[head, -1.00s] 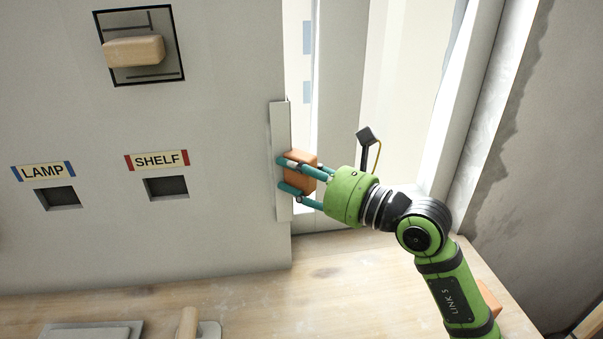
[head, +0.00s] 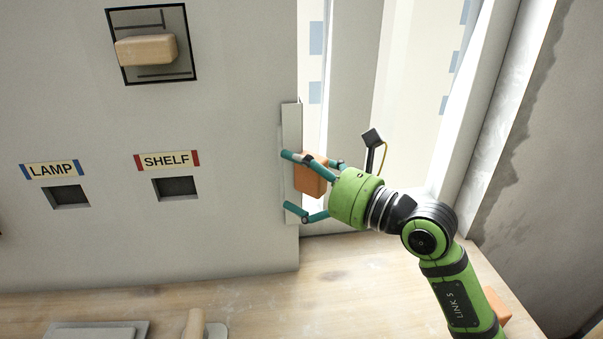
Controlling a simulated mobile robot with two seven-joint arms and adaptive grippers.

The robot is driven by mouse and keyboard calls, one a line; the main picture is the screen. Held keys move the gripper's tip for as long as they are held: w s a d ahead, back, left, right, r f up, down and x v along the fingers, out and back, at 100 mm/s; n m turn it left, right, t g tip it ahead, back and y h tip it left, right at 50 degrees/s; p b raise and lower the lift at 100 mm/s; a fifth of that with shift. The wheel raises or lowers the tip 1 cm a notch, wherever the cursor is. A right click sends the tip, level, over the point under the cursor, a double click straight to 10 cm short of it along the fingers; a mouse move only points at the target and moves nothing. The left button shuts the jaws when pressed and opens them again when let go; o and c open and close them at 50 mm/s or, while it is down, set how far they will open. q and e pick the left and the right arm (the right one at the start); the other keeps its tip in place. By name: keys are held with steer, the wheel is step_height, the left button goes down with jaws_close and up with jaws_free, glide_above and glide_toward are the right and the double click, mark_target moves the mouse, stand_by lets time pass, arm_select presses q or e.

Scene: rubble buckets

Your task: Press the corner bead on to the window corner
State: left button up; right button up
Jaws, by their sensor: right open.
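The corner bead, a narrow pale upright strip (head: 292,130), stands along the wall's edge at the window corner (head: 299,75). It looks flat against that edge, but I cannot tell whether its whole length touches. An orange block (head: 309,181) is at the bead's right side, apparently attached to it. My right gripper (head: 297,183) is open, its teal fingers spread above and below the orange block. The block's right end is partly hidden by the fingers and the green gripper body. My left gripper is not in view.
The wall holds a wooden block on a dark panel (head: 189,75) and slots labelled LAMP (head: 65,196) and SHELF (head: 176,187). A wooden ledge (head: 260,310) runs below, with a grey plate and wooden handle at lower left. Another orange block (head: 497,306) lies behind my right arm.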

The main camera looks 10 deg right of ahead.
mark_target(321, 184)
steer(key=shift+s+d, duration=0.1)
steer(key=shift+d, duration=0.05)
steer(key=shift+v, duration=1.3)
steer(key=shift+b, duration=0.3)
steer(key=shift+s+d+f, duration=0.1)
steer(key=shift+s+d, duration=0.2)
steer(key=shift+s, duration=0.05)
steer(key=shift+b+v, duration=1.15)
steer(key=shift+v, duration=1.5)
